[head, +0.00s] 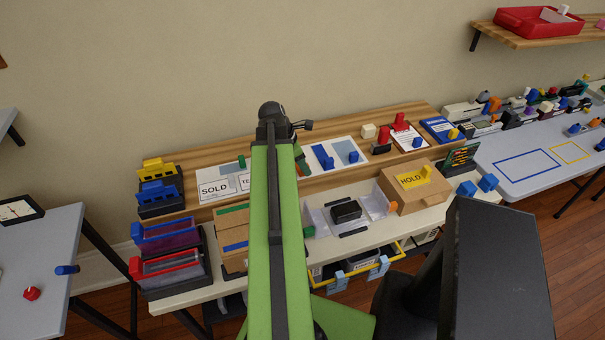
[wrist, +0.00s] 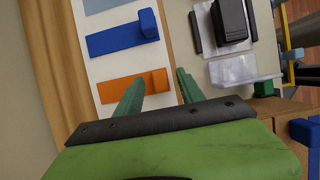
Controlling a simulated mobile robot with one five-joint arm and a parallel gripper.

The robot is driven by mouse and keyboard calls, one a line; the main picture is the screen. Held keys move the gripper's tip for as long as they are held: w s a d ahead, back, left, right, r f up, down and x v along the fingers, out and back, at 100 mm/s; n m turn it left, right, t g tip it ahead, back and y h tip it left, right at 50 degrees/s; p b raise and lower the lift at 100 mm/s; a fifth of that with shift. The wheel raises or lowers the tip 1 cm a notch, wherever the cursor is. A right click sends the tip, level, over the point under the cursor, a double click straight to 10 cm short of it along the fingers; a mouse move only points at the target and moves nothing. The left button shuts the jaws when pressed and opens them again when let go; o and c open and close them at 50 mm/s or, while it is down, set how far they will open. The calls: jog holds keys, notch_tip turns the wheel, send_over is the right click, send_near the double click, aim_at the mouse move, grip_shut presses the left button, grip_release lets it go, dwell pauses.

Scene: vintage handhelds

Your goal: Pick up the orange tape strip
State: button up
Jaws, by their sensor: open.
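The orange tape strip (wrist: 118,90) lies flat on a white card in the wrist view, with a raised orange tab (wrist: 157,79) at its right end. My gripper (wrist: 161,76) is open, with one dark green finger to the left of the tab and the other to its right. The tab appears between the fingertips; I cannot tell how far above the strip they are. In the head view, my green arm hides most of the gripper and strip; only a bit of orange shows beside the dark green fingers.
A blue strip (wrist: 115,40) with a blue tab lies just beyond the orange one, on the same white card (head: 318,150). To the right, a black handheld (wrist: 229,20) lies by clear plastic pieces (wrist: 240,69). A cardboard HOLD box (head: 408,193) stands farther right.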

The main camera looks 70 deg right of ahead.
jog(key=shift+b+x, duration=0.3)
jog(key=shift+x, duration=0.65)
jog(key=shift+a+r, duration=0.1)
jog(key=shift+r, duration=0.1)
jog(key=shift+c, duration=0.4)
grip_shut()
jog(key=shift+r+p, duration=0.1)
jog(key=shift+p, duration=0.2)
